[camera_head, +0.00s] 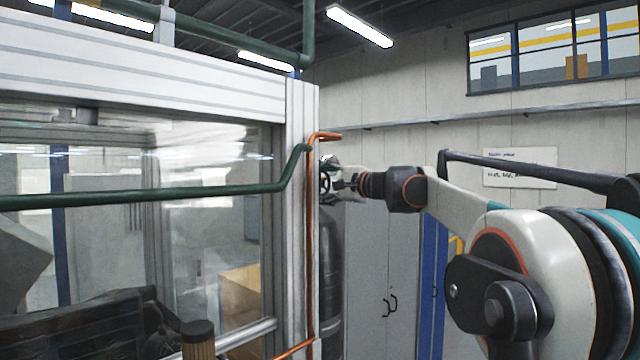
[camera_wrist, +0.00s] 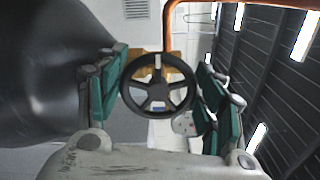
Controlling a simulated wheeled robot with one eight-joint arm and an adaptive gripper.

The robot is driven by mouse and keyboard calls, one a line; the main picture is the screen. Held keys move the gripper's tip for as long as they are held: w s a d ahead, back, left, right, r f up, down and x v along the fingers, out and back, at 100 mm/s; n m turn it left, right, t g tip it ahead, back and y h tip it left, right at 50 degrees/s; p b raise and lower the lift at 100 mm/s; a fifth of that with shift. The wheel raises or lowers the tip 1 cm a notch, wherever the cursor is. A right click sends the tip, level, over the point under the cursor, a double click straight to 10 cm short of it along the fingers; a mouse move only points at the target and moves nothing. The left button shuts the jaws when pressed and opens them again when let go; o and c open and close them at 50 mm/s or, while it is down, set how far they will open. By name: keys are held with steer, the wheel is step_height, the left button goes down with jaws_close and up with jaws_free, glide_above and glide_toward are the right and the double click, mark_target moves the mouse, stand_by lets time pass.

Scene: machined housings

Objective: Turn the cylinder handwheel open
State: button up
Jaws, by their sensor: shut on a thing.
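The black spoked handwheel (camera_wrist: 158,92) is in the middle of the wrist view. In the head view the handwheel (camera_head: 325,182) is small, at the top of the dark gas cylinder (camera_head: 330,260), just right of the frame's corner post. My gripper (camera_wrist: 160,82) has a green-padded finger on each side of the wheel and is shut on its rim. In the head view my gripper (camera_head: 343,183) reaches the wheel from the right. The cylinder's dark body (camera_wrist: 45,70) fills the left of the wrist view. The valve behind the wheel is mostly hidden.
A copper pipe (camera_head: 312,240) runs vertically close beside the wheel and bends over above it. A green pipe (camera_head: 150,196) crosses the glazed aluminium enclosure (camera_head: 302,120) at left. Grey cabinets (camera_head: 375,260) stand behind the cylinder.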

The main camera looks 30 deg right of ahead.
steer(key=n, duration=0.3)
steer(key=shift+f+n, duration=0.1)
steer(key=shift+n, duration=0.2)
steer(key=n, duration=0.3)
steer(key=shift+f+n, duration=0.15)
steer(key=shift+n, duration=0.15)
steer(key=n, duration=0.3)
steer(key=shift+f+n, duration=0.15)
steer(key=shift+n, duration=0.25)
steer(key=shift+w+d+f+n, duration=0.1)
steer(key=shift+d+n, duration=0.05)
steer(key=shift+n, duration=1.75)
steer(key=o, duration=1.1)
